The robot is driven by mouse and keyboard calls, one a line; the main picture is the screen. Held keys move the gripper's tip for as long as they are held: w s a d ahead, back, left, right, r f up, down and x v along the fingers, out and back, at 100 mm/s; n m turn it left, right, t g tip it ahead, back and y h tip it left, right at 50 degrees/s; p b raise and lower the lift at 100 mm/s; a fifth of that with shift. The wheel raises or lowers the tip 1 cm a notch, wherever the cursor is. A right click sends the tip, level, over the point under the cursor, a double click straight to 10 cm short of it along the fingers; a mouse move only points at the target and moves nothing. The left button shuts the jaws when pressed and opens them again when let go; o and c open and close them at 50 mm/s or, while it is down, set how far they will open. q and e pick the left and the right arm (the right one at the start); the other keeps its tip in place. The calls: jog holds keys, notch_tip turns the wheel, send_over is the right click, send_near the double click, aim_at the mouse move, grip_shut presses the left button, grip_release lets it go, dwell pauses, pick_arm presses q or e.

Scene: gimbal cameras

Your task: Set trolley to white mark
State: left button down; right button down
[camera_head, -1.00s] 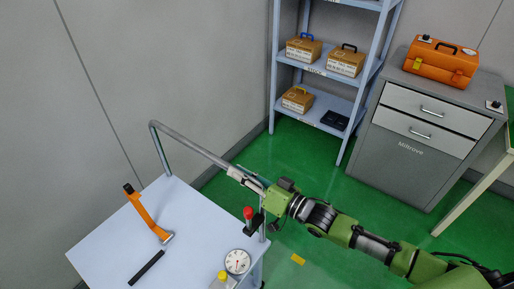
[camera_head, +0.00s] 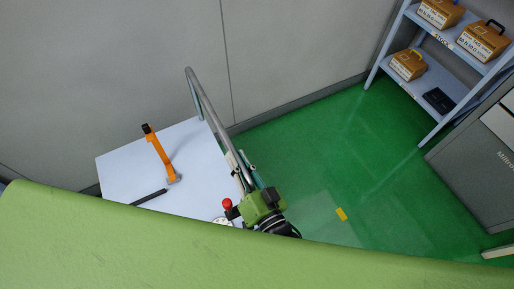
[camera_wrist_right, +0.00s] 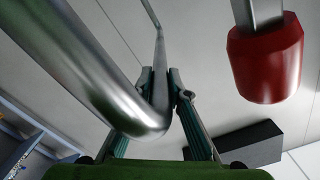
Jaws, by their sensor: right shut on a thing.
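The trolley (camera_head: 120,172) has a pale blue top and a bent metal handle (camera_head: 207,103) on its right side, near the wall. My right gripper (camera_head: 243,168) is shut on the handle near its front end. In the right wrist view, the fingers (camera_wrist_right: 162,85) lie on both sides of the metal bar (camera_wrist_right: 95,70). My left gripper is out of view. I cannot make out a white mark on the floor. A green surface, apparently my own arm, hides the trolley's front part.
A yellow patch (camera_head: 341,214) marks the open green floor. The shelf rack (camera_head: 428,77) and grey cabinet (camera_head: 480,160) stand right.

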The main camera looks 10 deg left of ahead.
jog(key=shift+s+a+r, duration=0.1)
jog(key=shift+s+a, duration=0.3)
jog(key=shift+a, duration=0.1)
jog(key=c, duration=1.9)
grip_release()
jog(key=shift+a, duration=0.15)
jog(key=v, duration=1.2)
jog(key=shift+s, duration=0.15)
